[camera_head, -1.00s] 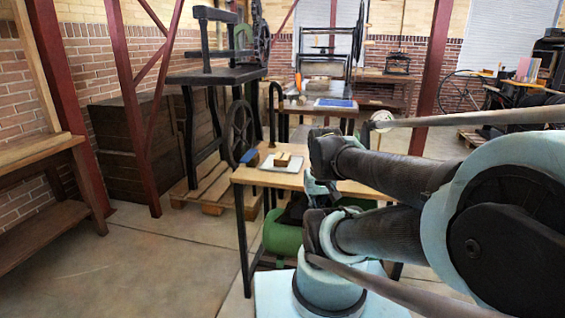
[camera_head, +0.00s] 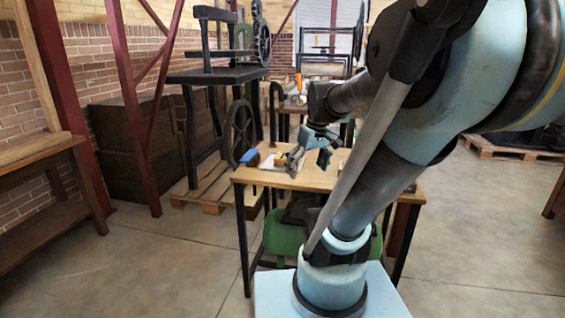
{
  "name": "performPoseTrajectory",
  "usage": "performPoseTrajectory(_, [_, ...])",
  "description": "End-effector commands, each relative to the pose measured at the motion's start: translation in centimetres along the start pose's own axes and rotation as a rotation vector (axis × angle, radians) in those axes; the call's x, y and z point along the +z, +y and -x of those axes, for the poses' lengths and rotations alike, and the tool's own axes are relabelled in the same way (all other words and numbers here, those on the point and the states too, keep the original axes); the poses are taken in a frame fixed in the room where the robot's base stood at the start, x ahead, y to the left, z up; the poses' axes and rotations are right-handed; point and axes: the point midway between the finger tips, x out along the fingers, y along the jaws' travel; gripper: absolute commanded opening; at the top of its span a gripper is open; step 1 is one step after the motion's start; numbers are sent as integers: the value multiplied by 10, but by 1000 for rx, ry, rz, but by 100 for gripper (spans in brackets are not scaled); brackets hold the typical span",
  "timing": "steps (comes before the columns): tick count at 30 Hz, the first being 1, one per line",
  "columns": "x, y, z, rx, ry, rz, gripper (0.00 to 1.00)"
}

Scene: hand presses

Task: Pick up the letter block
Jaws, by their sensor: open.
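The small brown letter block (camera_head: 280,160) is on a pale tray near the left end of the wooden table (camera_head: 257,178).
A blue item (camera_head: 249,157) lies at the table's left edge, beside the tray. A black hand press (camera_head: 217,75) with a wheel stands on a wooden pallet behind the table. My arm hides much of the right side. The floor at left is clear.

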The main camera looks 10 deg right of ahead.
Motion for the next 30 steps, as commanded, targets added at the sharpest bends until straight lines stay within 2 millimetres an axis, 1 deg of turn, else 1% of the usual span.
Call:
performPoseTrajectory(1, [-15, 6, 7, -12, 3, 33, 94])
performPoseTrajectory(9, [-86, 33, 30, -78, 31, 254, 94])
performPoseTrajectory(15, [-140, 59, 40, -122, 64, 419, 94])
performPoseTrajectory(21, [-192, 89, 43, -159, 108, 583, 94])
performPoseTrajectory(24, [-214, 103, 42, -173, 130, 656, 94])
performPoseTrajectory(27, [-231, 113, 40, -184, 149, 714, 94])
performPoseTrajectory(30, [-241, 121, 38, -189, 162, 753, 94])
